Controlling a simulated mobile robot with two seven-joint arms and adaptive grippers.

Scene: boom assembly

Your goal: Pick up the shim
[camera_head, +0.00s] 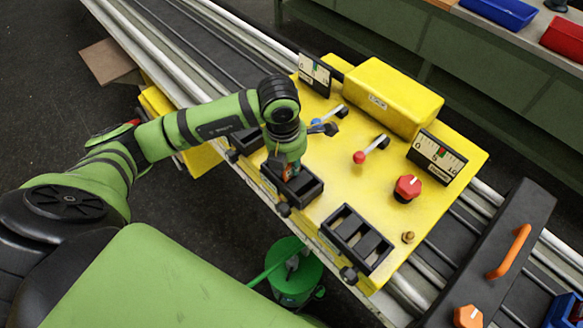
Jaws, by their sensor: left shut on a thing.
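My left arm comes in from the left. Its gripper (288,171) points down into the middle black bin (308,193) on the yellow panel. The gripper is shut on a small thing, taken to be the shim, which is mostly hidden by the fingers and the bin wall. A little orange-brown and teal shows around the fingertips, too small to tell apart. The right gripper is not in view.
The yellow panel (325,150) carries a second black bin (357,238) with slots, a red-knobbed lever (359,157), a blue-knobbed lever (316,122), a red knob (408,187) and a raised yellow box (385,97). A green bucket (293,280) stands on the floor below.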

